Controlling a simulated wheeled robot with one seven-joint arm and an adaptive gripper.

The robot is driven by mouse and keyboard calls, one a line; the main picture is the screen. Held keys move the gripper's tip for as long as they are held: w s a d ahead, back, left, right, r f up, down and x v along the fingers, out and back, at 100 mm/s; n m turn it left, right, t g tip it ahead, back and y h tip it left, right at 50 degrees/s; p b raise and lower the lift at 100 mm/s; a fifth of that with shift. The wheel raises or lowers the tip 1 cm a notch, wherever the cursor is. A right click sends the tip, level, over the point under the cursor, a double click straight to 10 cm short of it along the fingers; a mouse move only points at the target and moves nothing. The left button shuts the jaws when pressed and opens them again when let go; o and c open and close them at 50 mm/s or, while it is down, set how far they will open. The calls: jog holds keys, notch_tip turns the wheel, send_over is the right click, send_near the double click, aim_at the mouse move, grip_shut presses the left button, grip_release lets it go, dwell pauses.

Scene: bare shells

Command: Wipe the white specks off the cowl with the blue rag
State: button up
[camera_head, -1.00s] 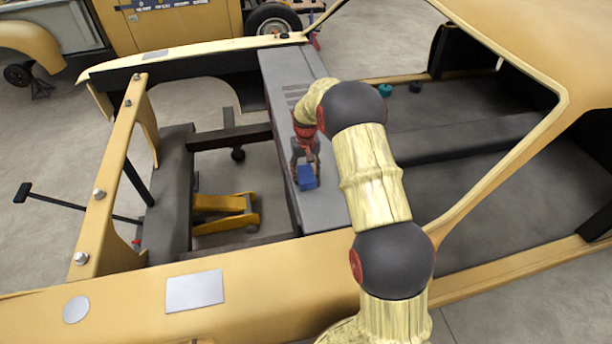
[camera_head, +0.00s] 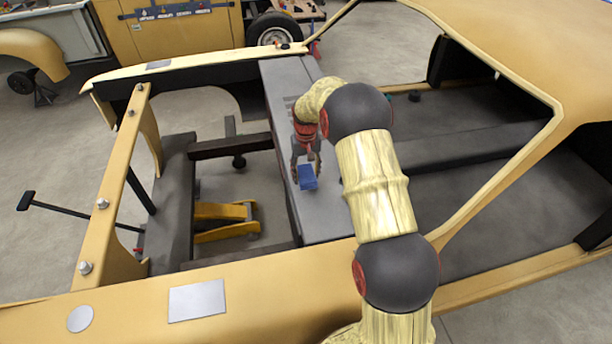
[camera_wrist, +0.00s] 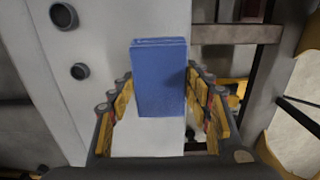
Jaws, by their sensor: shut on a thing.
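The blue rag (camera_head: 307,177) is a folded block between the fingers of my gripper (camera_head: 306,165), over the near half of the cowl. In the wrist view the rag (camera_wrist: 160,78) sits between the yellow-padded fingers of my gripper (camera_wrist: 163,98), which are shut on it. The grey cowl (camera_head: 322,222) runs across the car body, with slots at its far part, partly behind my arm. The cowl also shows as a pale panel in the wrist view (camera_wrist: 112,62). I cannot make out white specks on it. Whether the rag touches the cowl is unclear.
The open engine bay lies left of the cowl, with a yellow jack (camera_head: 225,220) on the floor below. The car's windshield frame (camera_head: 505,165) rises on the right.

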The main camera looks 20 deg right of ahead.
jog(key=shift+r+p, duration=0.7)
jog(key=shift+r, duration=0.75)
jog(key=shift+f, duration=0.1)
